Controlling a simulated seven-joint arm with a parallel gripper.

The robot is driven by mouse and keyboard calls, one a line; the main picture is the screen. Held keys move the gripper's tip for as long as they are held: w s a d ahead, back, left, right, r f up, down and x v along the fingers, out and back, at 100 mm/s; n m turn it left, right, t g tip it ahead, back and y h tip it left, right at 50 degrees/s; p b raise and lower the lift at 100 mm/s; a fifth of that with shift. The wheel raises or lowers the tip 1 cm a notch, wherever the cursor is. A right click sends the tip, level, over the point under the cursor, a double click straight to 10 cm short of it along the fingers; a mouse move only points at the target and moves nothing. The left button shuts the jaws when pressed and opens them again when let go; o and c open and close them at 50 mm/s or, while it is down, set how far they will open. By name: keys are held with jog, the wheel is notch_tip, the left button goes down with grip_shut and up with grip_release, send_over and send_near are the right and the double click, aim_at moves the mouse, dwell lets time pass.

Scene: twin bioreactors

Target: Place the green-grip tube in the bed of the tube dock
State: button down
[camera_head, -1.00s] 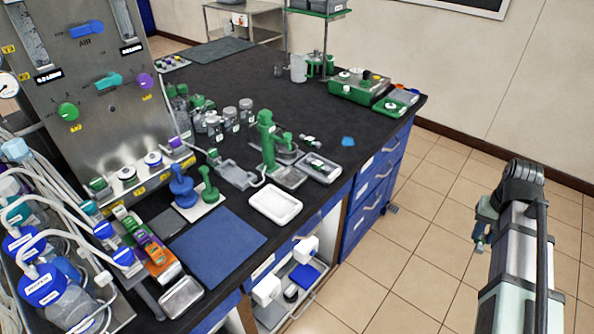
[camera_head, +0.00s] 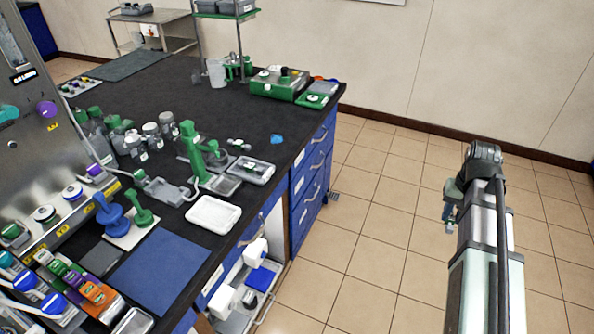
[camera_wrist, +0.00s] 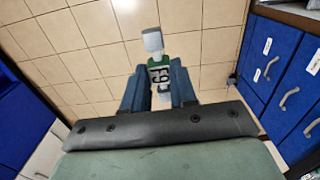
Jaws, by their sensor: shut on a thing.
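The green-grip tube (camera_wrist: 158,70) is between the fingers of my gripper (camera_wrist: 159,88) in the wrist view. It has a green band with a dark and white label, and a pale grey end sticks out beyond the fingertips. My gripper is shut on it, over the tiled floor. In the head view my gripper (camera_head: 449,208) is at the right, well clear of the bench, and the tube is too small there to make out. I cannot tell for sure which bench fixture is the tube dock; a grey cradle-like fixture (camera_head: 163,192) with a cable stands on the bench.
The black bench (camera_head: 250,125) holds a green stand (camera_head: 192,150), a white tray (camera_head: 213,214), a blue mat (camera_head: 158,270) and several bottles. Blue drawers (camera_head: 312,170) front it. An open lower shelf sits under its near edge. The floor between bench and arm is clear.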

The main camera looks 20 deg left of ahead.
jog(key=s+a+n, duration=0.2)
jog(key=a+n, duration=0.1)
jog(key=a, duration=1.3)
notch_tip(320, 180, up, 11)
jog(key=n, duration=1.5)
send_over(167, 193)
jog(key=shift+f, duration=4.95)
jog(key=shift+f, duration=0.1)
jog(key=c, duration=0.9)
grip_release()
